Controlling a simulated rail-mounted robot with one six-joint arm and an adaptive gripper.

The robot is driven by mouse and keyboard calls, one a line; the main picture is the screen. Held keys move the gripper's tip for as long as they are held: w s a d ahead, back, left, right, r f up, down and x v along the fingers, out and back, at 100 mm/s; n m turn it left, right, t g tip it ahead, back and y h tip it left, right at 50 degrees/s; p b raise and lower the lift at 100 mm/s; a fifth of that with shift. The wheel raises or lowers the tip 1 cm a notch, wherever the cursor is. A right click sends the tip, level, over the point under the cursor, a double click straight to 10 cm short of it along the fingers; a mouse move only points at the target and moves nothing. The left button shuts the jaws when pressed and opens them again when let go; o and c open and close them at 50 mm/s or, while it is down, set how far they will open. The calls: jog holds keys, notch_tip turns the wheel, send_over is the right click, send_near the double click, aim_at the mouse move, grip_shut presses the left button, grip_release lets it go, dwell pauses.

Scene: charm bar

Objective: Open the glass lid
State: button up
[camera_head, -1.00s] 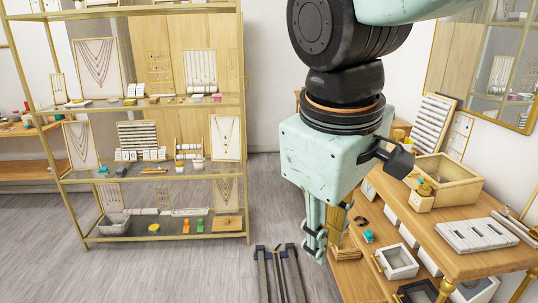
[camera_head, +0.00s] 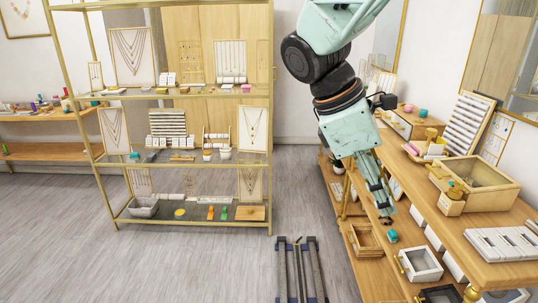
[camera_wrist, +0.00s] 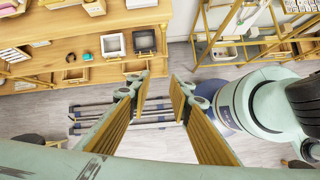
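A pale wooden box (camera_head: 505,199) with a framed, see-through-looking top stands on the wooden table at the right in the head view. It looks closed, but I cannot tell clearly whether glass fills the frame. My gripper (camera_head: 383,203) hangs at the table's left edge, pointing down, to the left of the box and apart from it. In the wrist view my gripper (camera_wrist: 160,88) is open, with nothing between its fingers.
A grey-white display tray (camera_head: 500,243) lies in front of the box. A gold-framed jewellery shelf (camera_head: 190,222) stands at left.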

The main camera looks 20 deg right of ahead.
jog(key=w+d+f+n+g+h, duration=0.1)
jog(key=w+d+n+g+h, duration=0.15)
jog(key=w+d+n, duration=0.55)
jog(key=n+g+h+p, duration=0.25)
jog(key=n+h, duration=0.55)
jog(key=n, duration=0.5)
send_near(433, 171)
jog(key=shift+w+a+r+t, duration=0.1)
jog(key=shift+w+a+t, duration=0.2)
jog(key=shift+a, duration=0.45)
jog(key=shift+w+a+r+t, duration=0.15)
jog(key=shift+w+a, duration=0.25)
jog(key=shift+a, duration=0.35)
jog(key=shift+d, duration=0.1)
jog(key=shift+f+b+x, duration=0.1)
jog(key=shift+b+x, duration=0.6)
jog(key=shift+x, duration=2.7)
jog(key=shift+f+b+x, duration=0.15)
jog(key=shift+b+x, duration=0.55)
jog(key=shift+x, duration=2.7)
grip_shut()
